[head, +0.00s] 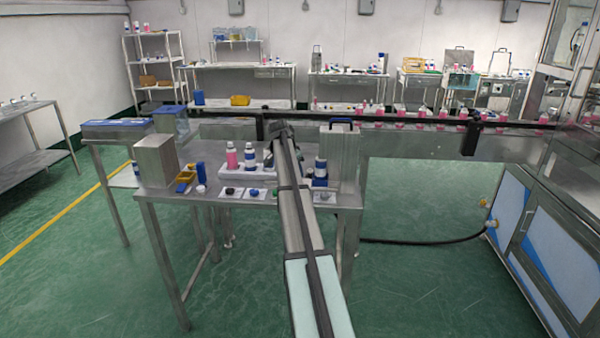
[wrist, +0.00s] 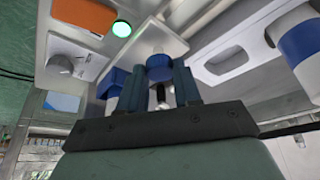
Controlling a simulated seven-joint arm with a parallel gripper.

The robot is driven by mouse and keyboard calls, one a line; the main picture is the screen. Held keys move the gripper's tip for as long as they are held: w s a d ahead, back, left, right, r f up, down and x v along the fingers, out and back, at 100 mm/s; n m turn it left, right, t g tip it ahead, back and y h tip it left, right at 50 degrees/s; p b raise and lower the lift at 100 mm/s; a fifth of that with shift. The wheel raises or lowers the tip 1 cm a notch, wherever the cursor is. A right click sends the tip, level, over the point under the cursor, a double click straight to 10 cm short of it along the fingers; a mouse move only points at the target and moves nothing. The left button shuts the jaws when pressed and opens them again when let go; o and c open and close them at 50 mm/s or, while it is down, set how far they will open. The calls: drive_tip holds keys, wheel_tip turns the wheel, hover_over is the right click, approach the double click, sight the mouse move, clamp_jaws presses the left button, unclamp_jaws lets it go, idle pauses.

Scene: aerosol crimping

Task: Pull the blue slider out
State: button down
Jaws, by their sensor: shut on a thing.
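In the wrist view, my gripper (wrist: 158,72) has its two dark fingers on either side of a round blue piece, which I take to be the blue slider (wrist: 159,62). The fingers are shut on it, and a dark rod with a bright tip shows below it between them. The slider sits at the edge of a pale metal housing (wrist: 150,38); how far out it stands cannot be told. In the head view my arm reaches to the metal table, and it hides the slider and my fingertips.
In the wrist view, a lit green lamp (wrist: 121,29), an orange panel (wrist: 85,14) and a grey knob (wrist: 60,65) are close on the left. A blue-and-white bottle (wrist: 302,42) is at right. In the head view, bottles and small parts crowd the table (head: 230,203).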

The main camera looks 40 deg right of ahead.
drive_tip(key=w+a, duration=0.7)
drive_tip(key=shift+w+a, duration=0.2)
drive_tip(key=c, duration=0.8)
unclamp_jaws()
drive_tip(key=v, duration=1.4)
drive_tip(key=shift+d, duration=0.1)
